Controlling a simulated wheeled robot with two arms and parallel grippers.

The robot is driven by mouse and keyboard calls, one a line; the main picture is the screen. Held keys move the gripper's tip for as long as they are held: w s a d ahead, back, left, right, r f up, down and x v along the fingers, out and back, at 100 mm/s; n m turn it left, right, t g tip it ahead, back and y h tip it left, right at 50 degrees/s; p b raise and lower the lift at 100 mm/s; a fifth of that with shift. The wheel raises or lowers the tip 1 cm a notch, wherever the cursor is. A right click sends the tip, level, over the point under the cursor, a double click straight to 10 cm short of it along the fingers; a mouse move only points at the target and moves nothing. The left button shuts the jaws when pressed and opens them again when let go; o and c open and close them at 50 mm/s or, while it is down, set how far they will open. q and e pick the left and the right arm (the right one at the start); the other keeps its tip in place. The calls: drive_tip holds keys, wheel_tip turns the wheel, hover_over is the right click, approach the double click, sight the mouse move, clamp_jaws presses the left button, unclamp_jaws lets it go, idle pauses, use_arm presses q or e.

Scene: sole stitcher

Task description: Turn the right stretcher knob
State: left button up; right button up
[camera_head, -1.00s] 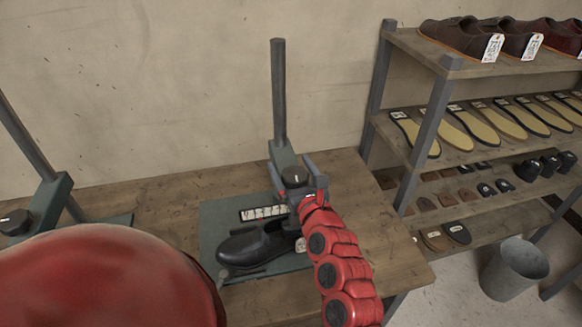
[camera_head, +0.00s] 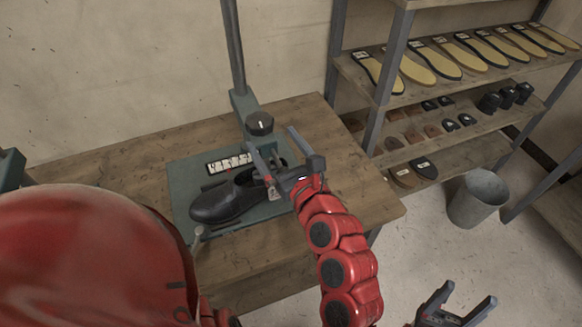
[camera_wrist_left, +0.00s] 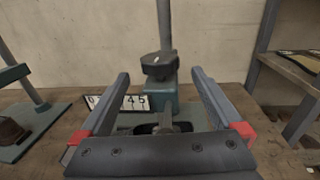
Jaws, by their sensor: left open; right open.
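The right stretcher's dark round knob (camera_head: 260,123) has a white mark and sits at the foot of its upright post. My left gripper (camera_head: 271,138) is open and empty, apart from the knob and on its near right side in the head view. In the left wrist view the knob (camera_wrist_left: 159,66) shows beyond the two spread fingers (camera_wrist_left: 161,76), roughly centred between them. A black shoe (camera_head: 222,201) is on the green stretcher base (camera_head: 184,180), partly hidden by my left gripper. My right gripper (camera_head: 463,300) is open and empty at the lower right, over the floor.
A number strip (camera_head: 229,163) lies on the base behind the shoe. The wooden table (camera_head: 110,165) is bare around the base. Another stretcher (camera_wrist_left: 40,115) stands to the left. A shelf rack (camera_head: 385,85) with soles and a grey bucket (camera_head: 478,197) stand at right.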

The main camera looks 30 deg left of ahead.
use_arm(q)
drive_tip(key=b+v, duration=0.1)
drive_tip(key=v, duration=0.6)
idle(0.4)
